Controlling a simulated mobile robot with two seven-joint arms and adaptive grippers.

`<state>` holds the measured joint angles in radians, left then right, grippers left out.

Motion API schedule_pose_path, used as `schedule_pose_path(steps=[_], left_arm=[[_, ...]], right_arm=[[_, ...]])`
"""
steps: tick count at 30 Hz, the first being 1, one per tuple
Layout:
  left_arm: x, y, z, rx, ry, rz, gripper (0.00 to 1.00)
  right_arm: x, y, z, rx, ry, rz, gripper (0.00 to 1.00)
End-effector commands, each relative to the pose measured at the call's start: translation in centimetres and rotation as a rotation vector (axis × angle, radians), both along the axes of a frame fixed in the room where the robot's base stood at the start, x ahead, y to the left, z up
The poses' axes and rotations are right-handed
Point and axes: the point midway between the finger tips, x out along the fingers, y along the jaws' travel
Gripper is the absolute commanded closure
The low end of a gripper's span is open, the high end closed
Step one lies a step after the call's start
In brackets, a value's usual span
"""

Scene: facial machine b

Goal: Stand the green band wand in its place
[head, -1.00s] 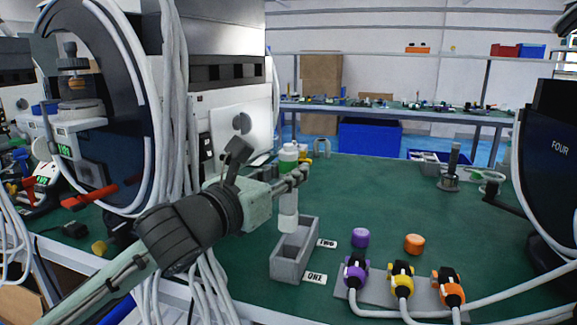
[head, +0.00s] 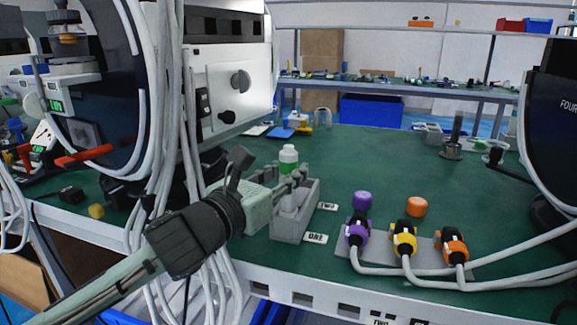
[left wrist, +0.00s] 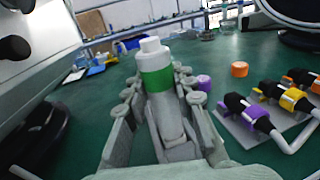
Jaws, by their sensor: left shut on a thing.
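The green band wand (head: 288,154) is a pale upright cylinder with a white cap and a green ring. It also shows in the left wrist view (left wrist: 156,79). My left gripper (head: 292,177) is shut around its middle; its fingers flank the wand in the left wrist view (left wrist: 155,98). The wand's lower part is at the open top of a grey two-slot holder (head: 287,231), beside labels ONE (head: 315,238) and TWO (head: 327,206). The fingers partly cover it, and I cannot tell how deep it sits or in which slot. My right gripper is out of view.
Purple (head: 357,230), yellow (head: 404,238) and orange (head: 452,245) cabled plugs stand on a plate to the right, with purple (head: 362,200) and orange (head: 417,207) caps behind. White cables and a machine (head: 232,85) crowd the left.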

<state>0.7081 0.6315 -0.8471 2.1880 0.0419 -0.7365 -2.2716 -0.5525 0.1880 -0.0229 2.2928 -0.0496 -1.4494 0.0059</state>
Motion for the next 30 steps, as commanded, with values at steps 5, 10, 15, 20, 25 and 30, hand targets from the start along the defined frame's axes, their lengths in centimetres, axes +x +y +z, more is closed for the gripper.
schedule_pose_path(steps=[5,10,15,20,25,30], left_arm=[[0.01,0.01,-0.4,0.0,-0.002,0.0,1.0],[0.0,0.0,-0.43,-0.001,-0.002,0.0,1.0],[-0.01,-0.01,-0.42,-0.001,-0.002,0.0,1.0],[-0.01,-0.01,-0.49,-0.001,-0.001,0.0,1.0],[-0.01,-0.01,-0.66,-0.001,0.0,0.0,1.0],[-0.01,-0.02,-0.84,-0.001,-0.001,0.0,1.0]], right_arm=[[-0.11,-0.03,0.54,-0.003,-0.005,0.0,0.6],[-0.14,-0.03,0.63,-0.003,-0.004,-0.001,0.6],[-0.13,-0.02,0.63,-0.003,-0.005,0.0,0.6],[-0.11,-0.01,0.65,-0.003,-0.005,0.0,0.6],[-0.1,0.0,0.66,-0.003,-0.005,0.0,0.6],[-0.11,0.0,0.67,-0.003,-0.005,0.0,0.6]])
